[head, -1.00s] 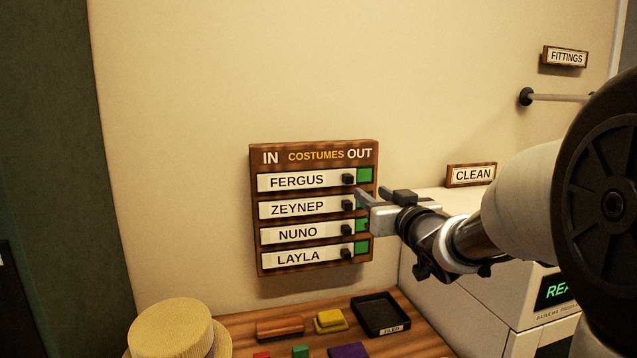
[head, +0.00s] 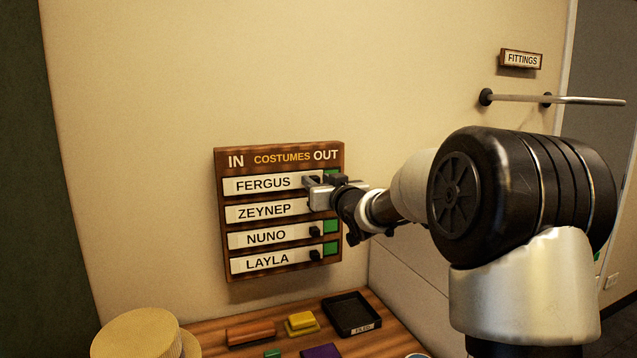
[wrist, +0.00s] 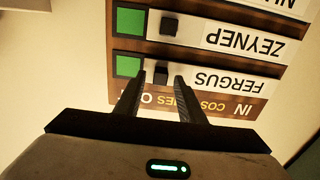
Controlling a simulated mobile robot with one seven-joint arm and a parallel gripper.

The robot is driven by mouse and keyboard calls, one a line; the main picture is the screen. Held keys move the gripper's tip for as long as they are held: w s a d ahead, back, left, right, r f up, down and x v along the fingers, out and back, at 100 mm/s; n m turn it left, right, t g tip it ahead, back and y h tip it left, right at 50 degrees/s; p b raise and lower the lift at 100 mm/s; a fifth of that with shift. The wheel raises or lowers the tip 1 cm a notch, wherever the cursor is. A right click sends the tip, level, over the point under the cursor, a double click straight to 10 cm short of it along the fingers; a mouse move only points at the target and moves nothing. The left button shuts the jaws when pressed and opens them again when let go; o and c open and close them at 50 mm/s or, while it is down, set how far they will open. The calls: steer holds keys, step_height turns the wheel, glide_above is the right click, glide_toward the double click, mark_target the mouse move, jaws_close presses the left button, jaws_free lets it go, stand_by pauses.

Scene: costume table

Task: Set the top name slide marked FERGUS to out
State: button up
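The wall board (head: 282,272) carries several white name slides with black knobs. The top slide, FERGUS (head: 262,184), sits toward the IN side, with green showing at its OUT end. In the wrist view, which is upside down, the FERGUS slide (wrist: 225,80) shows with its black knob (wrist: 161,76). My gripper (head: 308,188) is at the right end of this slide and hides its knob in the head view. In the wrist view my gripper (wrist: 160,80) is open, one finger on each side of the knob, with gaps beside it. I cannot tell whether the fingertips touch the board.
The ZEYNEP slide (head: 262,212) is just below; NUNO (head: 266,237) and LAYLA (head: 267,261) are lower, all toward IN. The wooden table (head: 215,332) below holds a straw hat (head: 138,335), coloured blocks and a black tray (head: 350,313). A rail (head: 520,98) projects at upper right.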

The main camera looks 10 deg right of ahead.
jaws_close()
steer(key=shift+w+d+p, duration=0.15)
steer(key=shift+d+p, duration=0.4)
steer(key=shift+d, duration=0.4)
steer(key=shift+w+d+p, duration=0.2)
steer(key=shift+d+p, duration=0.3)
steer(key=shift+d, duration=0.45)
steer(key=shift+w+d+p, duration=0.15)
steer(key=shift+d+p, duration=0.4)
steer(key=shift+d, duration=0.4)
jaws_free()
steer(key=shift+d, duration=0.2)
steer(key=shift+a, duration=0.1)
steer(key=s+d, duration=0.3)
steer(key=s, duration=1.4)
steer(key=shift+d, duration=0.15)
